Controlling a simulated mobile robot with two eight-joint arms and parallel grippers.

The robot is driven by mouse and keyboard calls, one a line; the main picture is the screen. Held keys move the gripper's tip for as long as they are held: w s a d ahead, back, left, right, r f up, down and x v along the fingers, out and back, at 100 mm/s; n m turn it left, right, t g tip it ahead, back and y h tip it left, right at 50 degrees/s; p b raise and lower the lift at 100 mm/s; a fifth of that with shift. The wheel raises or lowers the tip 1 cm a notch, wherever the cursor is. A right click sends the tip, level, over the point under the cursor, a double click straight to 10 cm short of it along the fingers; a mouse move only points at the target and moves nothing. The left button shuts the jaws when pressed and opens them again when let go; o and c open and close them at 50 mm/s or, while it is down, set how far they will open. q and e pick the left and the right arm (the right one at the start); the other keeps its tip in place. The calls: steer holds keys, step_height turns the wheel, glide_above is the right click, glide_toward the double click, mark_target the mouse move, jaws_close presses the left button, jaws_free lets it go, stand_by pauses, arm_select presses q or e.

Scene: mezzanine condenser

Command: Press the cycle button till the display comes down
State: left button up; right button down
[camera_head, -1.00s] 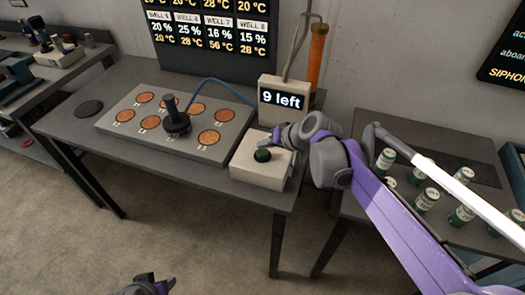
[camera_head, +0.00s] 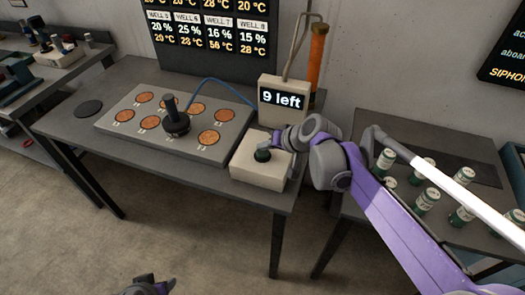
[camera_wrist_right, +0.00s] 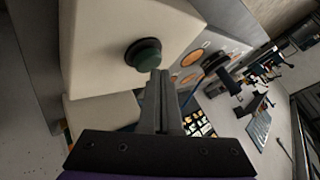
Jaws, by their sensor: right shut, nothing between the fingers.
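The cycle button (camera_head: 262,155) is a dark green round knob on a cream box (camera_head: 258,174) at the front right of the table. It also shows in the wrist view (camera_wrist_right: 146,56), just beyond my fingertips. The display (camera_head: 282,100) behind the box reads "9 left". My right gripper (camera_head: 267,147) is shut and empty, its tips over the button's back edge. In the wrist view its fingers (camera_wrist_right: 160,74) overlap the button's edge; I cannot tell if they touch. My left gripper (camera_head: 150,284) shows only partly at the bottom edge, its jaws unclear.
A grey panel (camera_head: 120,134) with several copper discs and a black upright handle (camera_head: 174,116) stands left of the box. Several green-and-white cans (camera_head: 427,199) stand on the right table under my right arm. A dark readings board (camera_head: 205,55) stands behind.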

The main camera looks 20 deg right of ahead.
mark_target(265, 154)
steer(key=shift+f+b, duration=0.35)
steer(key=shift+f, duration=0.25)
stand_by(0.4)
steer(key=shift+r, duration=0.1)
steer(key=shift+r+p, duration=0.85)
steer(key=shift+r, duration=0.05)
steer(key=shift+r, duration=0.1)
step_height(265, 154, up, 5)
steer(key=p, duration=0.3)
steer(key=shift+p, duration=0.4)
stand_by(0.4)
